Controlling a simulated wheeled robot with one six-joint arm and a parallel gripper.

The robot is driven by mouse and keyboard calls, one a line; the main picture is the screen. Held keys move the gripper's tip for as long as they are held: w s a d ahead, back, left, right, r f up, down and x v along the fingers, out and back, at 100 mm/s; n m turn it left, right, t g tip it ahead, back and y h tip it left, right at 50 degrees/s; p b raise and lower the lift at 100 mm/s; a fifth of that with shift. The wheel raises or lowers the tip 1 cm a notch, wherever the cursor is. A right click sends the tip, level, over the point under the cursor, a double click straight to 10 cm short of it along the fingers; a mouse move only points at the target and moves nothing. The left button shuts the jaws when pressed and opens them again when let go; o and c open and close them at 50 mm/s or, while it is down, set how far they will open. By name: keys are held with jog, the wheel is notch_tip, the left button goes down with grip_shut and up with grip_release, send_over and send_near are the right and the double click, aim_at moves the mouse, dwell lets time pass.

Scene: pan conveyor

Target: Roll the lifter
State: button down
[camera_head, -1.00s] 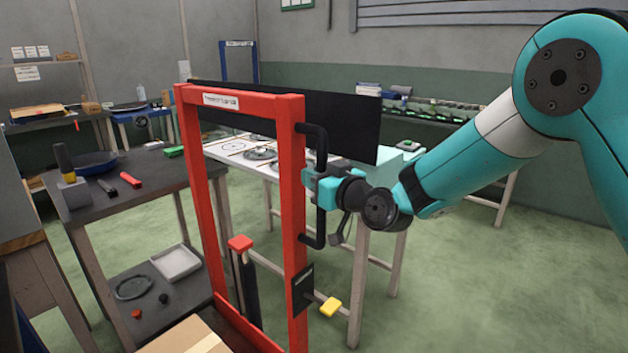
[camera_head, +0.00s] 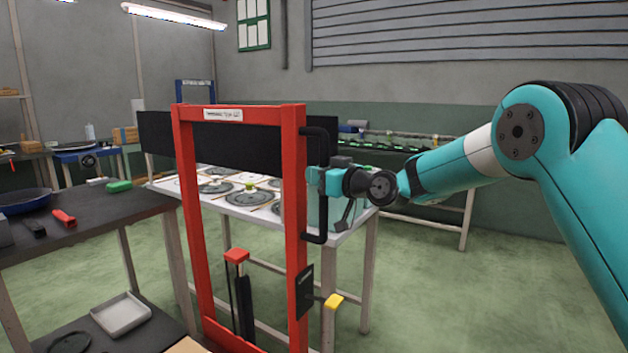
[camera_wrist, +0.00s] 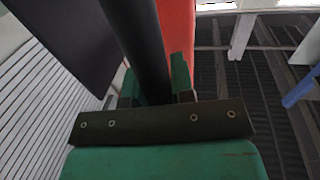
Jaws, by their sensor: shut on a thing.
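The lifter is a tall red frame (camera_head: 293,220) with a black panel (camera_head: 240,141) across its upper part. It stands upright in the middle of the head view. A black bar handle (camera_head: 327,225) runs down its right post. My gripper (camera_head: 322,181) is shut on this handle at about mid-height. In the wrist view the black handle (camera_wrist: 146,50) passes between the green fingers (camera_wrist: 156,88), with the red post (camera_wrist: 177,30) just behind. The part of the handle inside the jaws is hidden.
A white table (camera_head: 228,202) with several round pans stands just behind the lifter. A dark bench (camera_head: 110,222) with a blue pan (camera_head: 25,200) stands close on the left. A conveyor (camera_head: 400,146) runs along the back wall. Green floor (camera_head: 440,290) is open at the right.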

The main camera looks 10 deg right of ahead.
jog(key=shift+w+d+r, duration=0.1)
jog(key=shift+w+r, duration=0.05)
jog(key=c, duration=1)
grip_release()
jog(key=shift+w, duration=0.1)
jog(key=b+v, duration=0.3)
jog(key=v, duration=1.4)
jog(key=shift+s+d, duration=0.15)
jog(key=shift+s, duration=0.1)
